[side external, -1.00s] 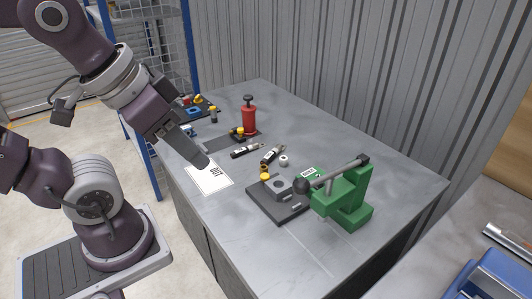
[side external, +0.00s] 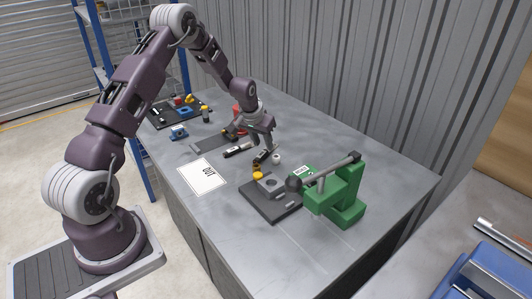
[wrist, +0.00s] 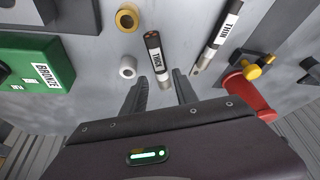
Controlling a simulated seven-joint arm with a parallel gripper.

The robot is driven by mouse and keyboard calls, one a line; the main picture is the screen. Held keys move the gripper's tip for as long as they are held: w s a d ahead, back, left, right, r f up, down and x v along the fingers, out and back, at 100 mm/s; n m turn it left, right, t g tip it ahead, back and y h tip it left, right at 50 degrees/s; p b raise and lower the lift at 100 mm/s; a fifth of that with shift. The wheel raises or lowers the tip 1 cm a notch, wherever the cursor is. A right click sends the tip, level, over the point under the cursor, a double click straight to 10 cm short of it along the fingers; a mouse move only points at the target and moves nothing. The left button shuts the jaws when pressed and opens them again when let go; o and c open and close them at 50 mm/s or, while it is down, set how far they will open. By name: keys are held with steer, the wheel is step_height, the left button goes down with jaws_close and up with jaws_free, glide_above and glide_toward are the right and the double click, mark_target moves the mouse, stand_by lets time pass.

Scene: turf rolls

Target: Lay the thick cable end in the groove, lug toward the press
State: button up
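The thick cable end (wrist: 155,52), a short dark piece with a white THICK label, lies on the bench; it also shows in the side view (side external: 263,157). My gripper (wrist: 160,76) is open, its two fingers pointing down toward one end of this cable; in the side view my gripper (side external: 265,146) is over it. I cannot tell whether they touch. The green press (side external: 347,195) stands to the right, its lever across the top. A dark base plate (side external: 268,206) with a small grey block (side external: 270,183) lies beside the press. The groove is too small to make out.
A second labelled cable (wrist: 218,42) lies beside the thick one. A white ring (wrist: 127,68) and a brass ring (wrist: 127,18) are close by. A red item (wrist: 252,95) stands near the gripper. A white sheet (side external: 202,176) lies at left. The bench front is clear.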

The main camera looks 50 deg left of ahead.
mark_target(265, 150)
steer(key=x, duration=0.4)
steer(key=shift+w+a+f, duration=0.1)
steer(key=shift+a+f, duration=0.05)
steer(key=shift+f, duration=0.05)
jaws_close()
steer(key=shift+r, duration=0.2)
step_height(265, 150, up, 9)
steer(key=shift+f, duration=0.1)
steer(key=s+d+r+m+h, duration=0.15)
steer(key=s+d+r, duration=0.35)
steer(key=d, duration=0.5)
steer(key=s+d+r+m, duration=0.3)
steer(key=s+d, duration=0.4)
steer(key=d, duration=0.3)
steer(key=s+f, duration=0.4)
steer(key=shift+s+d, duration=0.3)
steer(key=shift+d, duration=0.05)
